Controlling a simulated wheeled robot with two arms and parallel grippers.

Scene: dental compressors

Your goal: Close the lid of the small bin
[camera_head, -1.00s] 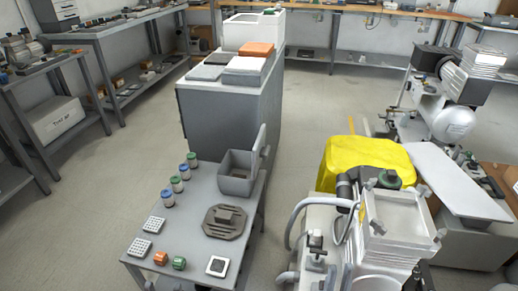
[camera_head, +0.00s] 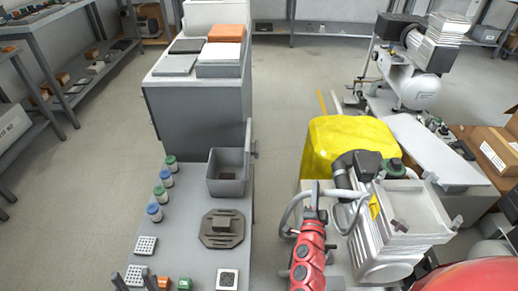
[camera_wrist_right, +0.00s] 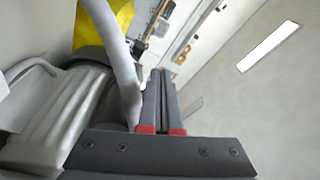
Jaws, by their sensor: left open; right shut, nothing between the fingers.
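The small grey bin (camera_head: 226,182) stands on the grey table, open at the top. Its lid (camera_head: 248,145) stands upright on the bin's right side, seen nearly edge-on. My right gripper (camera_head: 315,188) is right of the bin, beyond the table's edge and in front of the compressor; it is shut and empty. Its two dark fingers lie together in the right wrist view (camera_wrist_right: 162,80). My left gripper (camera_head: 134,279) shows only its two fingertips at the bottom edge, apart and empty, near the table's front left and well short of the bin.
A dark octagonal plate (camera_head: 222,228) lies in front of the bin. Several capped jars (camera_head: 160,194) stand to its left. A compressor (camera_head: 385,225) with hoses and a yellow cover (camera_head: 345,140) crowd the right. A grey cabinet (camera_head: 205,115) stands behind.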

